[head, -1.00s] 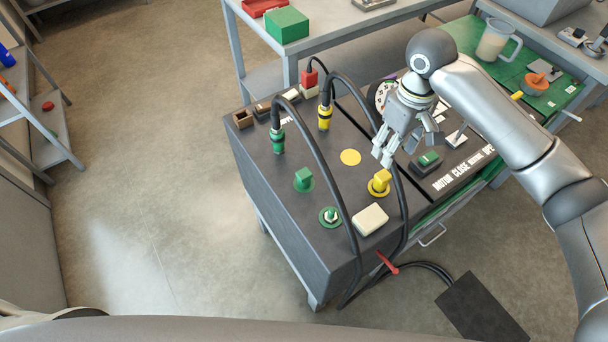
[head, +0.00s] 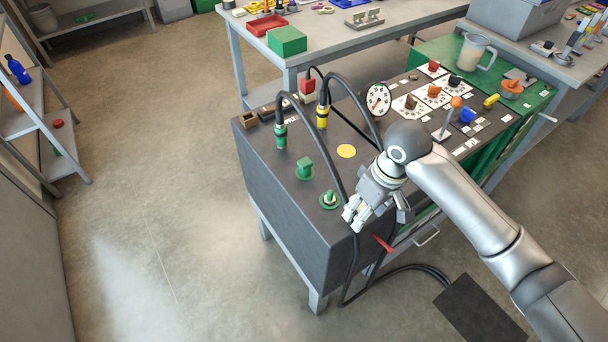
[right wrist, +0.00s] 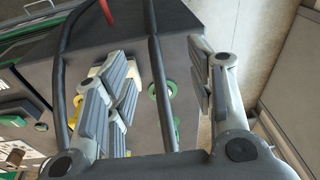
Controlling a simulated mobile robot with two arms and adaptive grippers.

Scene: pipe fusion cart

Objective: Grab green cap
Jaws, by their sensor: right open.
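A green cap (head: 304,168) with a square top stands on a green ring on the dark cart top (head: 270,195). A second green fitting (head: 330,199), smaller and with a pale centre, is nearer the front edge. My right gripper (head: 352,217) is open and empty, to the right of and nearer than both, over the cart's front corner. In the right wrist view its fingers (right wrist: 165,82) are spread, with a black cable between them. A green ring (right wrist: 170,88) shows behind that cable, partly hidden. My left gripper is not in view.
Black cables (head: 318,140) arch over the cart from the green plug (head: 281,137) and yellow plug (head: 322,117), down past the front edge near my gripper. A red lever (head: 382,243) sticks out at the front. Knobs and a gauge (head: 378,99) stand further right.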

